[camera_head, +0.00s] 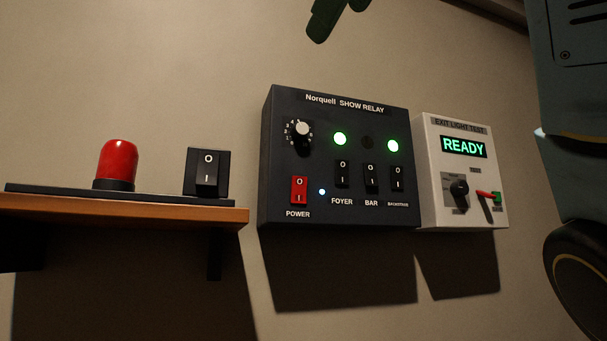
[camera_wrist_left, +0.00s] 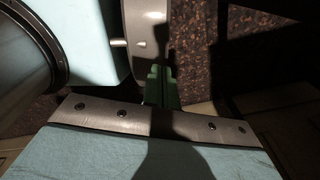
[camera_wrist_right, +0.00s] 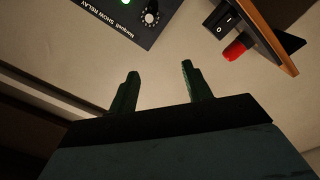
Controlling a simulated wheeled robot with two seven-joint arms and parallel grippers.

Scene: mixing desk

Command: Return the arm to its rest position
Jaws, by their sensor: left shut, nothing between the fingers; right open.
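My right gripper (camera_head: 337,16) shows at the top edge of the head view, above the black relay box and apart from it. In the right wrist view its two dark green fingers stand wide apart with nothing between them (camera_wrist_right: 158,70). My left gripper (camera_wrist_left: 160,82) shows only in the left wrist view. Its green fingers are together and empty, partly in shadow beside grey and pale blue parts of my own body. The left gripper is not visible in the head view.
The black Norquell relay box (camera_head: 320,105) has two green lights lit and the middle one dark. Right of it is a white exit light tester (camera_head: 430,150) reading READY. A wooden shelf (camera_head: 120,210) at left holds a red lamp (camera_head: 117,160) and a black rocker switch (camera_head: 207,172).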

